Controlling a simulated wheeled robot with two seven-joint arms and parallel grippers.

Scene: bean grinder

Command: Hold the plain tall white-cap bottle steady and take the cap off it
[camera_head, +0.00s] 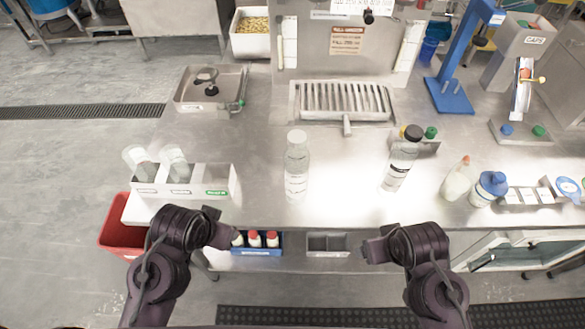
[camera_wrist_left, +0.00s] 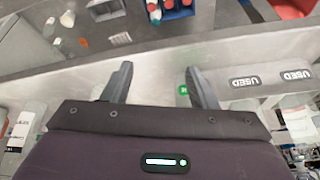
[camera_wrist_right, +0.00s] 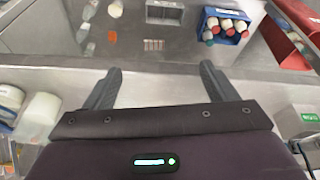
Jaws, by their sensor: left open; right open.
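The plain tall white-cap bottle (camera_head: 297,172) stands upright on the steel counter near the middle of the head view. It is clear with a small label, and its white cap (camera_head: 297,137) is on top. My left gripper (camera_head: 226,233) is open and empty at the counter's front edge, left of and nearer than the bottle. It also shows in the left wrist view (camera_wrist_left: 158,82). My right gripper (camera_head: 372,250) is open and empty in front of the counter, right of the bottle. It also shows in the right wrist view (camera_wrist_right: 157,82). Neither gripper touches the bottle.
A drain grate (camera_head: 345,100) lies behind. The counter around the white-cap bottle is clear.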

